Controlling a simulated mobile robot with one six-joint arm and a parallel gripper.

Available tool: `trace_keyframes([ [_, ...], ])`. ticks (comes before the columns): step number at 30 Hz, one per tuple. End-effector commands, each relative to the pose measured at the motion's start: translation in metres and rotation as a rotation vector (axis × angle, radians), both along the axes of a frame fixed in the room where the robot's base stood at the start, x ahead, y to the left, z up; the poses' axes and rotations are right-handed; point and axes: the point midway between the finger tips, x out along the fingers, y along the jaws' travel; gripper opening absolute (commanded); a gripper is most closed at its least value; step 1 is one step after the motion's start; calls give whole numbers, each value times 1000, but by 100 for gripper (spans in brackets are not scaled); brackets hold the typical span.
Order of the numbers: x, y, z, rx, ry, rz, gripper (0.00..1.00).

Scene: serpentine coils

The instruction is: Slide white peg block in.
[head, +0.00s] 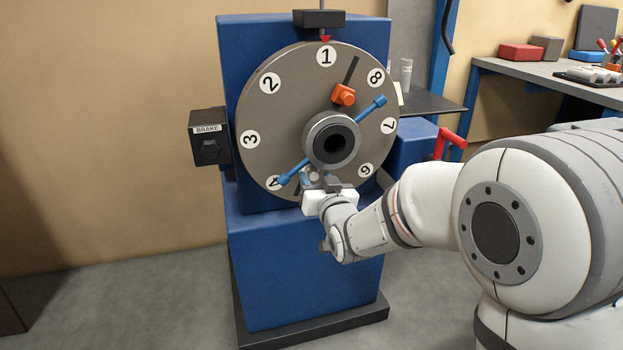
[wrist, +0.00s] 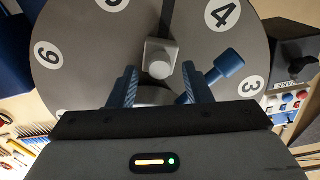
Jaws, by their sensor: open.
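The white peg block (wrist: 160,58) shows in the wrist view on the face of the grey numbered disc (head: 275,120), at one end of a dark slot (wrist: 167,18). A short round knob sticks out from the block toward my gripper. My gripper (wrist: 160,82) is open, with one blue finger on each side of the block and a gap to both. In the head view my gripper (head: 325,186) is at the lower part of the disc, below the hub, and it largely hides the white block. Whether the fingertips reach the block's depth is unclear.
An orange block (head: 344,95) sits by another dark slot at upper right of the hub (head: 332,141). A blue two-ended handle (head: 368,109) crosses the disc; one blue end (wrist: 228,62) is close to my right finger. The brake box (head: 209,136) stands at left.

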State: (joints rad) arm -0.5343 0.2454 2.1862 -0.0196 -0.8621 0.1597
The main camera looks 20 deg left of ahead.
Motion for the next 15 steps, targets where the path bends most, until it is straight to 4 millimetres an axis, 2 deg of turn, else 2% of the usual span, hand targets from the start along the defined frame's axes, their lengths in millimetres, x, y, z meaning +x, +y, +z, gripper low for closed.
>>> trace_keyframes([
  [9,-44,-26,3,1,-1,0,45],
  [15,-63,-37,2,1,-1,0,45],
])
